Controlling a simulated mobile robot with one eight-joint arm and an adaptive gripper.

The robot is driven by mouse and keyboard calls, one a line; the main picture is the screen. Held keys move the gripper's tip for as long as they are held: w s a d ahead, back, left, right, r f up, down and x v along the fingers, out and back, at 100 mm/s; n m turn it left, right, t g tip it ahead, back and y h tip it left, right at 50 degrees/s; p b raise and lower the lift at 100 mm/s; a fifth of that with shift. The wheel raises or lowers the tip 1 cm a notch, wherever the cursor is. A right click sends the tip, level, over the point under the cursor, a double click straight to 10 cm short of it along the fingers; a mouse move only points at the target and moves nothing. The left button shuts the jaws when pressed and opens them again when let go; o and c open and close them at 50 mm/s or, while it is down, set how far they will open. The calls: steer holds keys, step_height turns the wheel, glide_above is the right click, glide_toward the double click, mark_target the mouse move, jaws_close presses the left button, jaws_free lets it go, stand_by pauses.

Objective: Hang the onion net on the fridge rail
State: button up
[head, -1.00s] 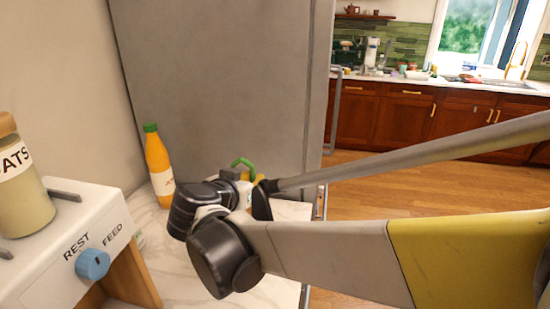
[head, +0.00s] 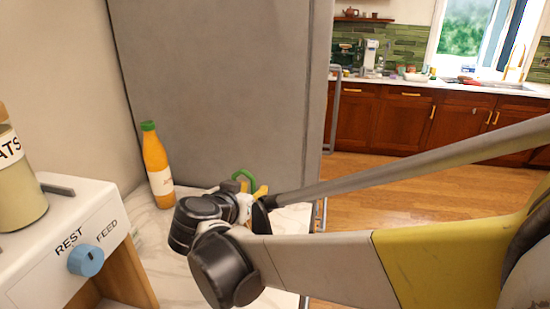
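A green loop (head: 245,178) with a small yellow part (head: 261,191) beside it shows just beyond my wrist, in front of the grey fridge (head: 215,85). It may be the top of the onion net; no net body is visible. My gripper (head: 246,192) is mostly hidden behind my dark wrist joints, at or very near the green loop. I cannot tell whether its fingers hold the loop. A vertical grey bar (head: 333,105) stands at the fridge's right edge; I cannot tell whether it is the rail.
An orange bottle with a green cap (head: 157,168) stands left on the marble counter (head: 165,240). A white REST/FEED box (head: 60,255) with a blue knob and a jar (head: 18,185) are at the left. Open wooden floor (head: 375,175) lies to the right.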

steer(key=p+v, duration=0.4)
steer(key=v, duration=0.8)
steer(key=s+d+f+n+g, duration=0.1)
steer(key=d+f+g, duration=0.1)
steer(key=d, duration=0.8)
steer(key=d+f+n+g, duration=0.1)
steer(key=d+f+g, duration=0.15)
steer(key=d, duration=0.75)
steer(key=s+d+f+n+g+y, duration=0.1)
steer(key=s+d+f+y, duration=0.2)
steer(key=s+d, duration=0.7)
steer(key=shift+s+d, duration=0.3)
steer(key=shift+d, duration=0.15)
steer(key=shift+g, duration=0.25)
